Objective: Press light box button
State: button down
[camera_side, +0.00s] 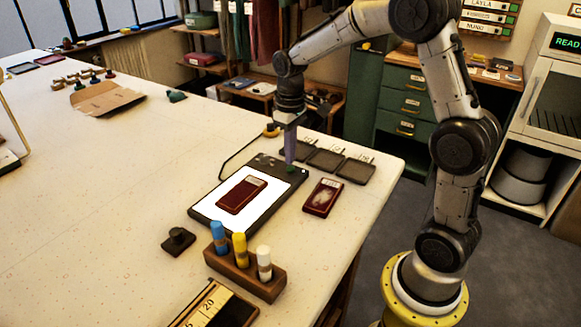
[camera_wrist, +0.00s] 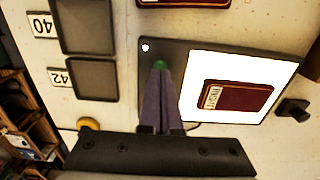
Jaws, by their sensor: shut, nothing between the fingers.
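The light box (camera_side: 210,207) lies on the table with its white panel lit. A dark red card (camera_side: 240,195) lies on the panel; it also shows in the wrist view (camera_wrist: 238,97). A green button (camera_wrist: 159,64) sits on the box's dark border, and it shows in the side view (camera_side: 291,169) too. My gripper (camera_side: 290,160) points down at this border with its purple fingers together and nothing between them. In the wrist view its fingertips (camera_wrist: 159,72) are right at the green button and partly cover it. I cannot tell whether they touch it.
A second red card (camera_side: 323,197) lies right of the box. Dark square trays (camera_side: 325,160) with number labels lie behind it. A wooden block (camera_side: 245,275) with blue, yellow and white pegs stands in front, near a dark knobbed piece (camera_side: 178,240).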

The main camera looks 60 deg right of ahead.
jog(key=shift+f, duration=0.95)
jog(key=shift+r, duration=3.45)
